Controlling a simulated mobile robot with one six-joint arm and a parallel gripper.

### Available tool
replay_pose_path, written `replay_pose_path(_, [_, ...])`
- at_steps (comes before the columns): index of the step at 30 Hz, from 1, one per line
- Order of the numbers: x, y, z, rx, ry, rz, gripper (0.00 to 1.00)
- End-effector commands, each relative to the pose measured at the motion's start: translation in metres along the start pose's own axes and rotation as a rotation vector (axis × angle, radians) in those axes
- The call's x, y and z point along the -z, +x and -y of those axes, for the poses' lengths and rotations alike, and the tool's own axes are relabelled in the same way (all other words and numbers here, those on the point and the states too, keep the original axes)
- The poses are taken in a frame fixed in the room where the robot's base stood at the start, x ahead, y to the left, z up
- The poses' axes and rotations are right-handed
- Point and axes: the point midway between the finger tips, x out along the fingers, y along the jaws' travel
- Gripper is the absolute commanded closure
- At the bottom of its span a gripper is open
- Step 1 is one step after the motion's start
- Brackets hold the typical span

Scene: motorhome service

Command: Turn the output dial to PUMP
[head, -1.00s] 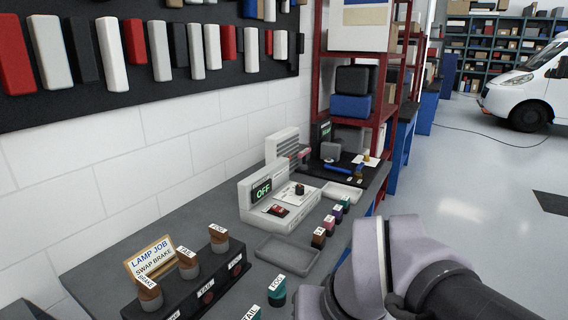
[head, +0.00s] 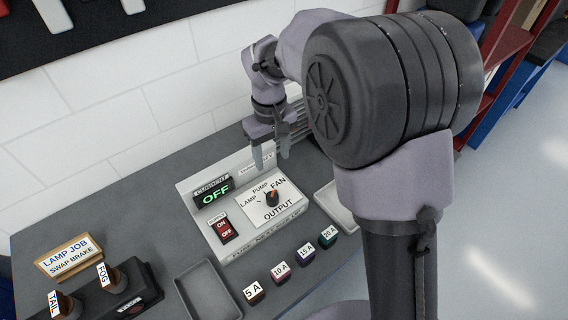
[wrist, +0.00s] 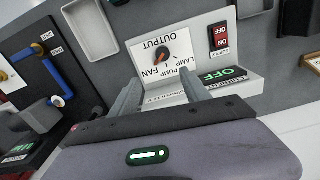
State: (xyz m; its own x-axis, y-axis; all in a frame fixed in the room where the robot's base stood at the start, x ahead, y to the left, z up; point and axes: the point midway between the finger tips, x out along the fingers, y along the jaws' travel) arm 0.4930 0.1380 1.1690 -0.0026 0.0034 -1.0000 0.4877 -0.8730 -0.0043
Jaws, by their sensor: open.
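The output dial (head: 271,198) is a dark knob with an orange pointer on a white plate marked LAMP, PUMP and FAN. Its pointer faces the FAN side. The dial also shows in the wrist view (wrist: 160,57), upside down. The plate is on a pale supply unit (head: 217,240) whose green display (head: 215,194) reads OFF. My gripper (head: 270,160) is open and empty, fingers down, above and behind the dial. In the wrist view my gripper's fingers (wrist: 160,88) straddle the view of the plate's lettering, apart from the knob. No part of the dial is hidden.
A red ON/OFF switch (head: 225,230) sits left of the dial. Several coloured fuses (head: 281,272) stand in front of the unit. Grey trays (head: 207,291) lie at the front left and the right (head: 337,207). A LAMP JOB sign (head: 68,255) stands left.

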Motion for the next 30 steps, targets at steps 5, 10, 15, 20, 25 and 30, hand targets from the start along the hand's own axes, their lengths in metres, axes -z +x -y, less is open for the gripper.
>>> replay_pose_path(5, [-0.001, 0.043, 0.0, 0.001, 0.0, 0.005, 0.45])
replay_pose_path(10, [-0.002, 0.097, 0.0, 0.002, 0.001, 0.005, 0.45])
replay_pose_path(15, [-0.002, 0.142, 0.0, 0.001, 0.002, 0.004, 0.45])
replay_pose_path(20, [-0.001, 0.166, 0.0, 0.0, 0.002, 0.002, 0.45])
replay_pose_path(25, [-0.001, 0.172, 0.0, 0.0, 0.002, 0.001, 0.45])
replay_pose_path(30, [-0.001, 0.172, 0.0, 0.0, 0.002, 0.001, 0.45])
